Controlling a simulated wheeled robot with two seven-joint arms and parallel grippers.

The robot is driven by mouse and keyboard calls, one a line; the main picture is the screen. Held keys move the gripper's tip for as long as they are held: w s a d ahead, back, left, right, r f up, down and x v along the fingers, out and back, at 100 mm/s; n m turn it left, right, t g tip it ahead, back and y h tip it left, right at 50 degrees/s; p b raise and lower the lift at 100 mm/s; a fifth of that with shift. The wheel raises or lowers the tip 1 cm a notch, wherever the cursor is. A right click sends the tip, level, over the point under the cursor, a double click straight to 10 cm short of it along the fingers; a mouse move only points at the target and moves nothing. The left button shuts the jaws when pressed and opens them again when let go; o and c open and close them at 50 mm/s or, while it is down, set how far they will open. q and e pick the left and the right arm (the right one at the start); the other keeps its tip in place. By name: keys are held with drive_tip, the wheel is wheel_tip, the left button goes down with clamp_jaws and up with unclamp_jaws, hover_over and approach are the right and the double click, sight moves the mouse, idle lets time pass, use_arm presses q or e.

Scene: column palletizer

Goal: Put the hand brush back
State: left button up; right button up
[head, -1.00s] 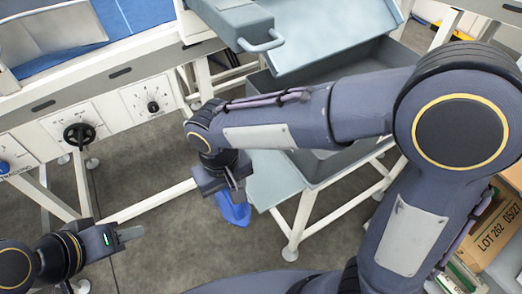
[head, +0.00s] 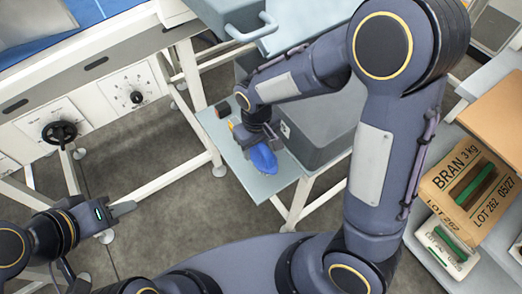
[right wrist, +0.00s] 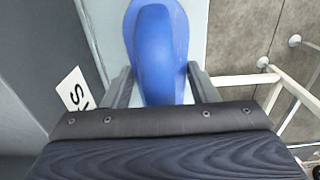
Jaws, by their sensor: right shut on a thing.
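The blue hand brush (head: 263,158) is in my right gripper (head: 259,146), at the right side of the picture's middle. In the right wrist view the brush (right wrist: 158,50) lies between the two fingers, which close on its sides. In the head view the brush is over the light grey-blue side shelf (head: 282,178); I cannot tell whether it touches the shelf. My left gripper (head: 124,209) is at the lower left, away from the brush, over the floor. Its finger gap is not clear.
A dark roll-like thing (head: 222,108) stands on the shelf's far end. A grey bin (head: 325,130) borders the shelf on the right. A white machine frame with a handwheel (head: 60,132) is at left.

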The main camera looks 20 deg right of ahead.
drive_tip(key=shift+w+d+f, duration=0.2)
drive_tip(key=shift+d+f, duration=0.2)
drive_tip(key=shift+f, duration=0.15)
drive_tip(key=shift+w+d+f, duration=0.1)
drive_tip(key=shift+d+f, duration=0.05)
drive_tip(key=shift+f, duration=0.75)
drive_tip(key=shift+w+d+f, duration=0.1)
drive_tip(key=shift+f, duration=0.8)
drive_tip(key=shift+f+b, duration=0.25)
drive_tip(key=shift+b, duration=0.05)
drive_tip(key=o, duration=0.9)
drive_tip(key=shift+r, duration=0.1)
drive_tip(key=shift+o, duration=0.2)
